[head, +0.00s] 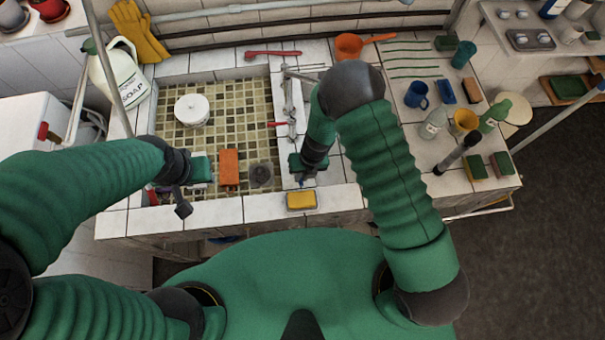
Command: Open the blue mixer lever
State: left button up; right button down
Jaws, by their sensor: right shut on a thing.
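The mixer tap (290,98) stands on the tiled ledge at the right side of the sink. Its red lever (278,123) points left over the basin. A small blue piece, seemingly the blue lever (302,183), shows at the fingertips of my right gripper (303,178). My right gripper reaches down at the ledge, shut on that blue piece; the gripper and forearm hide most of it. My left gripper (182,204) hangs over the front left of the sink, apart from the tap, and its jaw opening is unclear.
The tiled sink (262,95) holds a white round container (192,110) and an orange sponge (230,167). A yellow sponge in a dish (301,200) lies just in front of my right gripper. Cups, bottles and sponges crowd the counter at right. A soap jug (122,75) stands at left.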

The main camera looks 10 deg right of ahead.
jog(key=shift+w+r, duration=0.15)
jog(key=shift+w, duration=0.3)
jog(key=c, duration=1.7)
grip_release()
jog(key=shift+o, duration=1.2)
jog(key=shift+s, duration=0.1)
jog(key=d+r, duration=0.3)
jog(key=r, duration=1.3)
jog(key=shift+d, duration=0.1)
